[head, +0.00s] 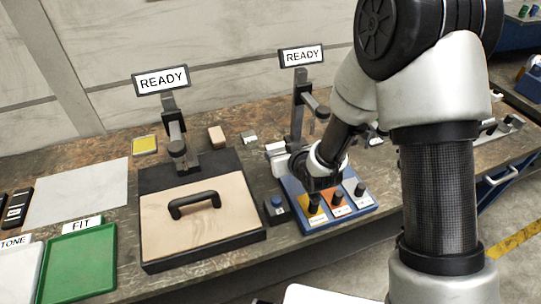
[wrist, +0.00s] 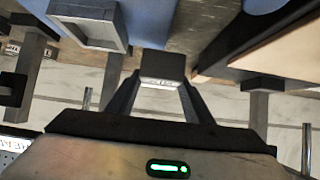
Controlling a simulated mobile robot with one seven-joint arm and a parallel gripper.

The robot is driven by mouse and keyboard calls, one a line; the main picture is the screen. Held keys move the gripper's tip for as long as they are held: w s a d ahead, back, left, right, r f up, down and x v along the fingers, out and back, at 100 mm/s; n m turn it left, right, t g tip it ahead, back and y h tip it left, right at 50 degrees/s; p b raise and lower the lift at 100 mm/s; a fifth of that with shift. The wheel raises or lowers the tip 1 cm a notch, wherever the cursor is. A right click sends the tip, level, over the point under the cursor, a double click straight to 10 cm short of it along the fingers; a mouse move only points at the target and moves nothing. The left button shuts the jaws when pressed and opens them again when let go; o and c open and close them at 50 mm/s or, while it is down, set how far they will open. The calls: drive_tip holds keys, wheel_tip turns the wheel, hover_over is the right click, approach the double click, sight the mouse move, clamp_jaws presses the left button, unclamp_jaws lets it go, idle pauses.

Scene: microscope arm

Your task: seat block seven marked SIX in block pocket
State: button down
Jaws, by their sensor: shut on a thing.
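In the wrist view my gripper (wrist: 160,82) is shut on a small dark grey block (wrist: 162,64) with a pale lower face. The block sits between both fingertips, and no marking on it can be read. A hollow grey square frame (wrist: 122,28), which may be the block pocket, is up and to the left of the block, apart from it, against a blue surface. In the head view my wrist hides the fingertips and the block, above the back of a blue board (head: 331,225) with yellow, orange and grey panels and black knobs.
A black-rimmed case (head: 205,255) with a handled wooden lid (head: 170,235) stands left of the board, with a small blue-buttoned box (head: 277,206) between. Two stands carry READY signs (head: 161,80) (head: 301,57).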

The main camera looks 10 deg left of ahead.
drive_tip(key=w+d, duration=0.2)
drive_tip(key=d, duration=0.1)
drive_tip(key=w+d+p, duration=0.1)
drive_tip(key=w+d, duration=0.1)
drive_tip(key=d, duration=0.1)
drive_tip(key=w+d, duration=0.2)
drive_tip(key=d, duration=0.1)
drive_tip(key=shift+w+d+r+p, duration=0.15)
drive_tip(key=shift+w+d+p, duration=0.05)
drive_tip(key=shift+w+p, duration=0.15)
drive_tip(key=shift+f, duration=1.8)
drive_tip(key=shift+s+f+b, duration=0.1)
drive_tip(key=shift+f+b, duration=0.2)
drive_tip(key=shift+b, duration=0.05)
